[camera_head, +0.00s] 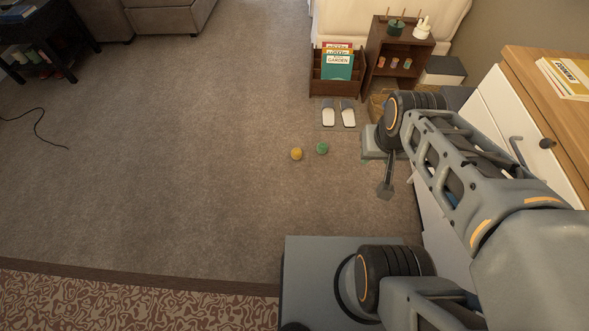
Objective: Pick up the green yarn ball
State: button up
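The green yarn ball (322,148) lies on the brown carpet near the middle of the picture. A yellow ball (297,154) lies just to its left, with a small gap between them. My gripper (378,172) is to the right of the green ball and apart from it. The gripper is seen from above and partly covered by my wrist. One dark finger shows, but the space between the fingers is hidden, so I cannot tell how wide it is. A tiny green patch shows at the gripper's left edge; I cannot tell what it is.
Slippers (338,113) lie behind the balls, before a magazine rack (337,75) and a small shelf (392,55). A wicker basket (378,104) is partly hidden by my arm. A white cabinet with a wooden top (530,85) stands at right. Carpet left of the balls is clear.

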aim_at(321, 147)
jog(key=u, duration=1.3)
jog(key=i, duration=1.2)
jog(key=z, duration=0.65)
jog(key=i, duration=0.85)
jog(key=z, duration=0.55)
